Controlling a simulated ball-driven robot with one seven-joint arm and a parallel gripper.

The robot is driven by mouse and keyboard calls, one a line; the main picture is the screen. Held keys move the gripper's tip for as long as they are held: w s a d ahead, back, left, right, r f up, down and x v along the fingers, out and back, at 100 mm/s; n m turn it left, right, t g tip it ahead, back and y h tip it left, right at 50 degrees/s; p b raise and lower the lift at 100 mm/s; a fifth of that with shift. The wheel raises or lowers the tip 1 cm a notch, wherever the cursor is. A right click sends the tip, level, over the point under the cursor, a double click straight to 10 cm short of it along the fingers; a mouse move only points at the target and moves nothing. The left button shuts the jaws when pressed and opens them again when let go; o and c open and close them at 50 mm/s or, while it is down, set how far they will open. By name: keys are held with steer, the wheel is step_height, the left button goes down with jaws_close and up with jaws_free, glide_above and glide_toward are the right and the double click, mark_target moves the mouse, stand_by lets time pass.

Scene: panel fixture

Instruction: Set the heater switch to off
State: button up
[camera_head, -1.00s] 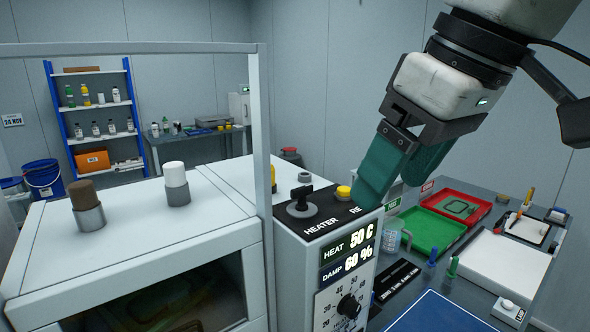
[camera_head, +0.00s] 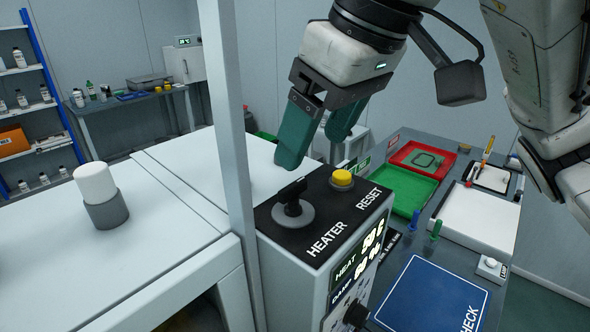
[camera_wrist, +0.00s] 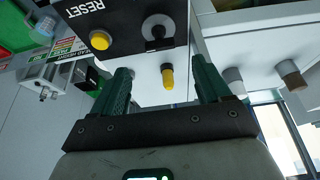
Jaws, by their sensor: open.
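The heater switch (camera_head: 292,200) is a black rotary knob with a raised handle on a grey round base. It sits on the black top panel (camera_head: 330,222) beside the word HEATER. In the wrist view the switch (camera_wrist: 158,32) is ahead of the fingers, near the top. My gripper (camera_head: 318,148) has two green fingers, apart and empty. In the head view they are behind and above the switch, and I see no contact. In the wrist view my gripper (camera_wrist: 165,85) has a gap between its fingertips. The switch's off mark cannot be made out.
A yellow reset button (camera_head: 342,178) is right of the switch. A white frame post (camera_head: 230,130) stands close on the left. A yellow-capped knob (camera_wrist: 167,76) shows between the fingers in the wrist view. Trays, including a green one (camera_head: 405,190), lie on the right bench.

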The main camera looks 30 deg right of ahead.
mark_target(295, 185)
steer(key=x, duration=0.7)
steer(key=shift+w+f, duration=0.1)
steer(key=shift+f, duration=0.1)
steer(key=c, duration=1)
